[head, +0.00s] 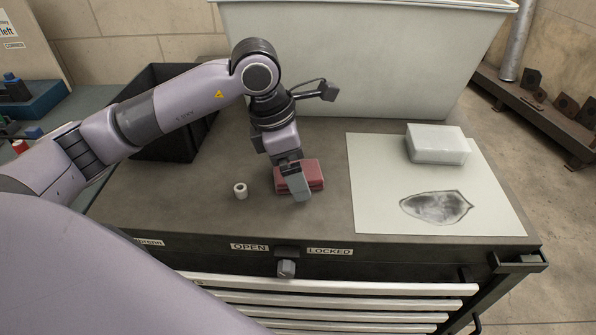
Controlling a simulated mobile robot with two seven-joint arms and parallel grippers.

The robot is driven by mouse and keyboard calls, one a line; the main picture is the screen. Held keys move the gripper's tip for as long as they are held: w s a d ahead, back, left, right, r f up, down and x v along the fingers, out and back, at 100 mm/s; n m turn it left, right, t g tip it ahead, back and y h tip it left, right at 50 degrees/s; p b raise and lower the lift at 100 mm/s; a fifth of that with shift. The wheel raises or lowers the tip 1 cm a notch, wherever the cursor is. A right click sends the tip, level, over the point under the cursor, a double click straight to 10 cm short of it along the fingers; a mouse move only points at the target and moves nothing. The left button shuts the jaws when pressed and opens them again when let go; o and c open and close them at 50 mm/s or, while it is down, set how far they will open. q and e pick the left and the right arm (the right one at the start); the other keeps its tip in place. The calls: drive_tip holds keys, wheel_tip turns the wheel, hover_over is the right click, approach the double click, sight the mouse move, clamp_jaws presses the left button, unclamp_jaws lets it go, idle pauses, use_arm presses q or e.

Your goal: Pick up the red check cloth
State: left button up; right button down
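The red cloth (314,174) lies as a small folded stack on the grey-brown cabinet top, near the middle of the head view. Its check pattern is too small to make out. My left gripper (296,183) points down over the cloth's left part, with one grey finger in front of its near side. The other finger is mostly hidden, so I cannot tell whether the gripper is open or closed on the cloth. The cloth appears to rest on the top. My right gripper is not in view.
A black bin (180,148) is at the left, and a large pale tub (360,60) is behind.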

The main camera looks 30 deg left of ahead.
use_arm(q)
drive_tip(key=c, duration=1.1)
drive_tip(key=shift+r, duration=0.1)
drive_tip(key=shift+c, duration=0.2)
wheel_tip(320, 180, up, 20)
drive_tip(key=shift+o, duration=0.6)
drive_tip(key=shift+f, duration=0.2)
